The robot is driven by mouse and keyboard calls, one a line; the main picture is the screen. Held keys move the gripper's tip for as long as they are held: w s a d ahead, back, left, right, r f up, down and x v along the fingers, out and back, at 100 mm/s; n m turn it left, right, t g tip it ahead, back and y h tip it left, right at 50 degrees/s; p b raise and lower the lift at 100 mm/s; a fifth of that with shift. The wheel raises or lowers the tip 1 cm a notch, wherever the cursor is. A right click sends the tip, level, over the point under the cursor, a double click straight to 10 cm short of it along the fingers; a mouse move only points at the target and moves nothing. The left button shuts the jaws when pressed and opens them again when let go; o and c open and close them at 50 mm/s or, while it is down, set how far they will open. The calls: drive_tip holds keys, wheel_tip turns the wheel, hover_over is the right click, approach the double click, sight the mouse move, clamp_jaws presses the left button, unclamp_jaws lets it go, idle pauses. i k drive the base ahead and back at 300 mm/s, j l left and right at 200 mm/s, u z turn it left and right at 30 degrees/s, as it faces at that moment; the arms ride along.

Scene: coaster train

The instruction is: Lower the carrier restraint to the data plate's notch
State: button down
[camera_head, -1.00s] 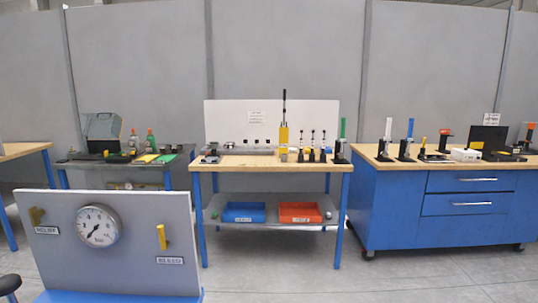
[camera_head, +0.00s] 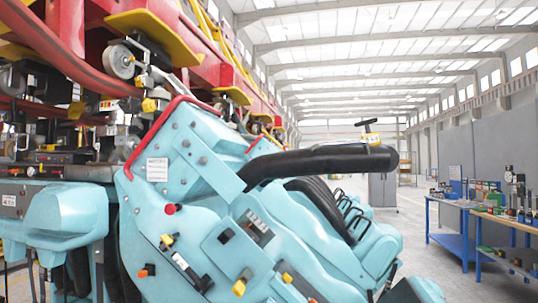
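The carrier (camera_head: 200,150), a turquoise seat unit, fills the lower middle of the head view under a red track frame. Its restraint looks to be the thick black padded bar (camera_head: 320,162), which sticks out to the right, near level, above the seats. A yellow and black T-shaped handle (camera_head: 369,132) stands near the bar's outer end. A white printed plate (camera_head: 157,170) is on the carrier's left side. A small dark marked plate (camera_head: 257,229) sits lower on its side. I cannot tell which is the data plate, and no notch can be made out. My gripper is not in view.
Red and yellow track steelwork (camera_head: 230,60) with wheels hangs over the carrier at upper left. Another turquoise unit (camera_head: 60,215) is at the left edge. Blue-legged benches (camera_head: 450,235) with tools stand along the right wall. Open floor (camera_head: 412,205) lies between them and the carrier.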

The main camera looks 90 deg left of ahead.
sight(351, 156)
drive_tip(key=u, duration=2.05)
